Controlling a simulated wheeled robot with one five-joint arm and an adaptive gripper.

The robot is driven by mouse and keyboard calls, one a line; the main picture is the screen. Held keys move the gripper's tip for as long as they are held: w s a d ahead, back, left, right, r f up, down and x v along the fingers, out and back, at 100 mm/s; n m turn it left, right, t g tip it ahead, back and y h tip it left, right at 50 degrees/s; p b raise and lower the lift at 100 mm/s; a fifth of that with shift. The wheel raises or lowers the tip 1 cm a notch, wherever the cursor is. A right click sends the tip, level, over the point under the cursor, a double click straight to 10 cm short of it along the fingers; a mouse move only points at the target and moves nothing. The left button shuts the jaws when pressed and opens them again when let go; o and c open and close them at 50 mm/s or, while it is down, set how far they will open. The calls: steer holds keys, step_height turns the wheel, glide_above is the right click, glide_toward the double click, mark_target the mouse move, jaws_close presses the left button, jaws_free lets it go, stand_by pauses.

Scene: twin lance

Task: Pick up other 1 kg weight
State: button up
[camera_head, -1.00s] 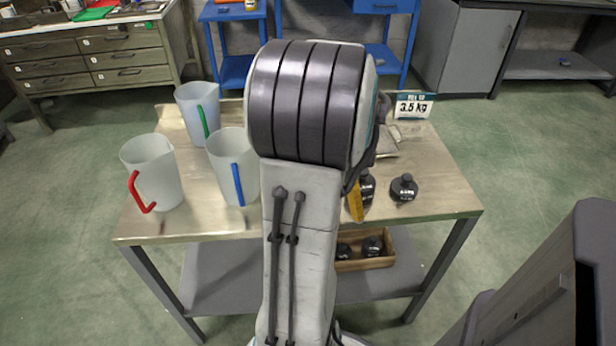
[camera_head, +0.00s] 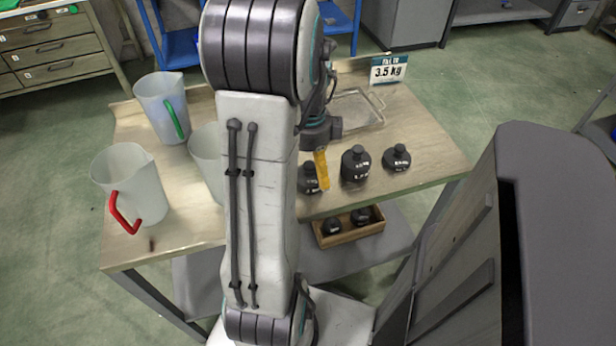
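Three black knobbed weights stand along the right front of the table: a left one (camera_head: 307,180), a larger middle one (camera_head: 355,164) and a right one (camera_head: 397,158). Two more black weights, a left one (camera_head: 333,227) and a right one (camera_head: 361,216), sit in the wooden box on the lower shelf. Labels are too small to read surely, so I cannot tell which are 1 kg. My gripper (camera_head: 321,170) points down beside the left table weight, with a yellow finger showing. My arm hides part of it; I cannot tell whether it touches the weight.
A metal tray (camera_head: 352,110) lies behind the weights, with a 3.5 kg sign (camera_head: 388,69) at the back. Jugs with red (camera_head: 135,185), green (camera_head: 160,105) and hidden (camera_head: 206,160) handles stand left. The wooden box (camera_head: 345,236) is below the table's front edge (camera_head: 225,240).

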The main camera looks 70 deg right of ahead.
mark_target(309, 174)
steer(key=shift+f+b, duration=0.3)
steer(key=shift+f, duration=1.5)
steer(key=shift+c, duration=0.4)
steer(key=shift+d+r, duration=0.1)
steer(key=c, duration=1.3)
